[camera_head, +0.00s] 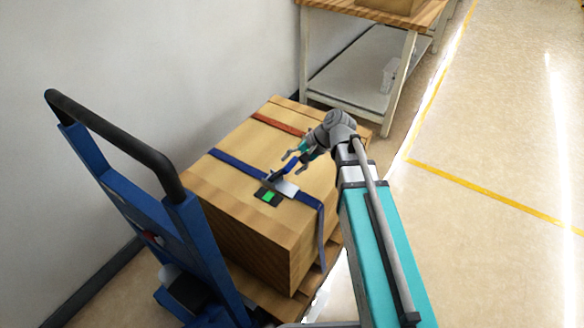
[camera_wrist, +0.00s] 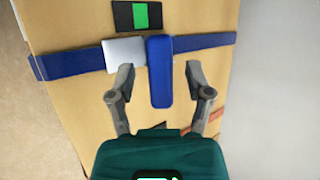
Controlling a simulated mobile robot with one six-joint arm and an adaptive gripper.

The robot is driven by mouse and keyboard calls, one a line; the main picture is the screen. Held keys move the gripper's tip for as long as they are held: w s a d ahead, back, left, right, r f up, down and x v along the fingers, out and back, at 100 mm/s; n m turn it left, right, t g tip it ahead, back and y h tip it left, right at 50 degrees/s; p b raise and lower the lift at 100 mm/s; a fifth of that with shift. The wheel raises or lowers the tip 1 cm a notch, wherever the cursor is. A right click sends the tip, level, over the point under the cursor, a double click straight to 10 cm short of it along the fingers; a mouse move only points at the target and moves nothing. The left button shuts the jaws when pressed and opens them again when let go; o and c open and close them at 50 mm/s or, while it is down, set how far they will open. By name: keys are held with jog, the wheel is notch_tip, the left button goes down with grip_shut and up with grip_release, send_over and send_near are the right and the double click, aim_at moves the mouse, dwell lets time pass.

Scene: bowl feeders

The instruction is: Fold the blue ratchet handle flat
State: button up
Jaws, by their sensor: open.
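The blue ratchet handle (camera_wrist: 159,72) stands out from the blue strap on a large box. In the wrist view it lies between my two fingertips, with a gap on each side. It also shows small in the head view (camera_head: 290,168), partly behind my gripper and apparently raised. The silver ratchet body (camera_wrist: 124,55) is just left of the handle in the wrist view. It sits on the blue strap (camera_wrist: 72,64). My gripper (camera_wrist: 160,82) is open and holds nothing. In the head view, my gripper (camera_head: 294,163) is just above the box top.
The box (camera_head: 234,221) rests on a wooden pallet. A black label with a green patch (camera_head: 268,197) lies by the ratchet. An orange-red strap (camera_head: 279,122) crosses farther back. A workbench (camera_head: 352,73) stands behind. Floor at right is clear.

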jog(key=shift+a+f, duration=0.15)
jog(key=shift+f, duration=0.05)
grip_shut()
dwell(0.4)
